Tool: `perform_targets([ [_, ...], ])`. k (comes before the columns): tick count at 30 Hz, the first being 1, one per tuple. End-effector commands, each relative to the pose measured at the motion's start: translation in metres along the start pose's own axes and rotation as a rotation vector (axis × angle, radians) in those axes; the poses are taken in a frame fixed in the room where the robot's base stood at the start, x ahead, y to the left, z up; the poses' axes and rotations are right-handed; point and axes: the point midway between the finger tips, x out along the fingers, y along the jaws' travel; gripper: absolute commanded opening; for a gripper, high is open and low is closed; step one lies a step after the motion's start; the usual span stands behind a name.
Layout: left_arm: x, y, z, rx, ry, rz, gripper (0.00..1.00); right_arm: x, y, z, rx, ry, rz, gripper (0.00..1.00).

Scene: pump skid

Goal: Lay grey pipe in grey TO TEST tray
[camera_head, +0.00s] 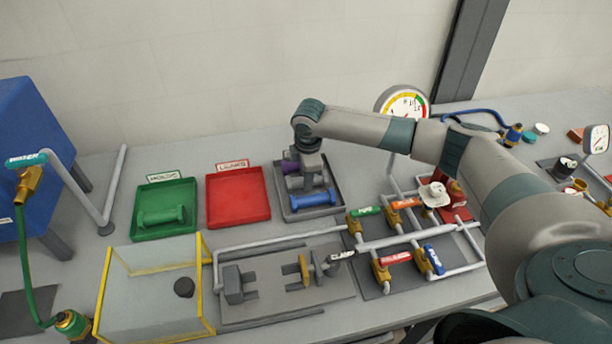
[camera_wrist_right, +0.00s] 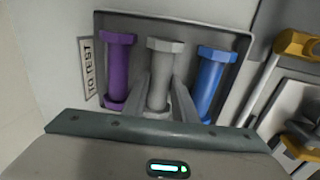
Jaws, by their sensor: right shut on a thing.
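The grey TO TEST tray (camera_head: 290,216) stands on the bench near the middle of the head view, and its label (camera_wrist_right: 89,68) shows in the right wrist view. My right gripper (camera_head: 307,178) reaches down into the tray. In the right wrist view its two fingers (camera_wrist_right: 162,98) are shut on the grey pipe (camera_wrist_right: 164,62), between the purple pipe (camera_wrist_right: 116,65) and the blue pipe (camera_wrist_right: 211,80). The grey pipe lies within the tray's outline, roughly parallel to the others. Whether it touches the tray floor cannot be told. My left gripper is not in view.
A green tray (camera_head: 150,233) with a green pipe (camera_head: 162,217) and an empty red tray (camera_head: 238,212) stand to the left. Valve piping (camera_head: 395,240) lies close on the right, with a gauge (camera_head: 403,103) behind. A clear yellow-edged box (camera_head: 150,290) stands in front.

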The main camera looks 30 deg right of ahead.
Motion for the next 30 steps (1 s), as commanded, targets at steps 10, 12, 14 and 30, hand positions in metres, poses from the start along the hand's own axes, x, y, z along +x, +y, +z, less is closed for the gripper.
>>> perform_targets([
  [10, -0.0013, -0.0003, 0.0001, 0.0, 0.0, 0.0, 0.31, 0.0001, 0.0006, -0.0002, 0.0, 0.001, 0.002, 0.0],
  [12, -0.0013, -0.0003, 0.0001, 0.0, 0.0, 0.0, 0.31, 0.0001, 0.0006, -0.0001, 0.0, 0.001, 0.002, 0.3],
  [14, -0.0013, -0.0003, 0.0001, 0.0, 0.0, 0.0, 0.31, 0.0002, 0.0006, -0.0001, 0.0, 0.001, 0.002, 0.44],
  [30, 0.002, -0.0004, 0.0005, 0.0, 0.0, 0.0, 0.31, -0.0075, 0.0003, 0.0004, 0.0, 0.0, 0.001, 0.47],
])
